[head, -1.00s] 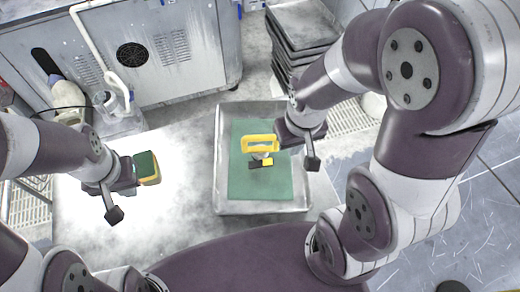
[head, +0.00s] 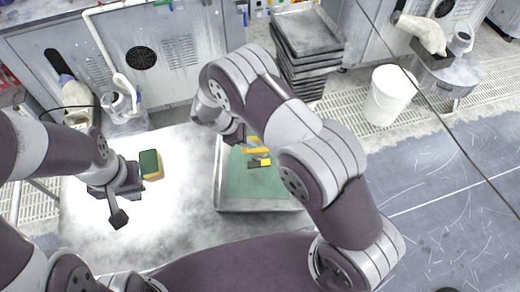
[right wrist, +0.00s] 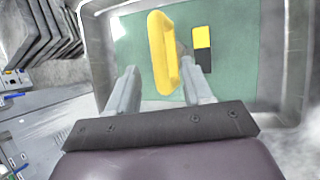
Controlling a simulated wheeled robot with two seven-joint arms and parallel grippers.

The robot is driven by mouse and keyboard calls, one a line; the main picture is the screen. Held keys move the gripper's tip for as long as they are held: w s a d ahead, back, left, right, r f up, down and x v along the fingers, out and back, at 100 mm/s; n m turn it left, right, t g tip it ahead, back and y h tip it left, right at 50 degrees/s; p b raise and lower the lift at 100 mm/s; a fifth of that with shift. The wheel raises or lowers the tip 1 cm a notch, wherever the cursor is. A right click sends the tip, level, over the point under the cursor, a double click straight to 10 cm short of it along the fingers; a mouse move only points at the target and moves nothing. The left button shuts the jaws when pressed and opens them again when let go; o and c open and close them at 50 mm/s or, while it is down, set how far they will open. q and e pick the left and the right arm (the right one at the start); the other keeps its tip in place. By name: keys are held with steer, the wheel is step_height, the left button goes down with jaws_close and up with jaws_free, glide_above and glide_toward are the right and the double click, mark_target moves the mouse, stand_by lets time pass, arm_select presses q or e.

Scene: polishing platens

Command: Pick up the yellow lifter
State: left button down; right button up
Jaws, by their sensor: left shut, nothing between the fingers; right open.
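The yellow lifter (head: 256,141) stands in the metal tray, partly hidden by my right arm in the head view. In the right wrist view its yellow handle (right wrist: 162,58) rises between the two grey fingers of my right gripper (right wrist: 162,78). The fingers are spread on either side of it, and it is not gripped. In the head view the right gripper (head: 242,142) is just left of the lifter, its fingers mostly hidden. My left gripper (head: 137,180) is shut and empty, over the table by a green and yellow sponge (head: 150,164).
The tray (head: 258,206) has a green mat (head: 254,184). A small black and yellow block (head: 259,162) lies near the lifter; it also shows in the right wrist view (right wrist: 202,50). Stacked trays (head: 307,40) and a white bucket (head: 391,94) stand behind. The table (head: 165,222) is mostly clear.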

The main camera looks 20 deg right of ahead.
mark_target(259, 148)
steer(key=shift+w+d+f, duration=0.2)
steer(key=shift+d+f, duration=0.15)
steer(key=shift+f, duration=0.25)
steer(key=d+f+p, duration=0.2)
steer(key=shift+s+d+f+p, duration=0.1)
steer(key=shift+s+d+p, duration=0.05)
steer(key=shift+d+p, duration=0.2)
steer(key=shift+a+x, duration=0.2)
steer(key=shift+x, duration=1)
steer(key=shift+w+f, duration=0.2)
steer(key=shift+f, duration=0.05)
steer(key=shift+s+r, duration=0.1)
steer(key=c, duration=0.9)
jaws_close()
steer(key=shift+r, duration=0.1)
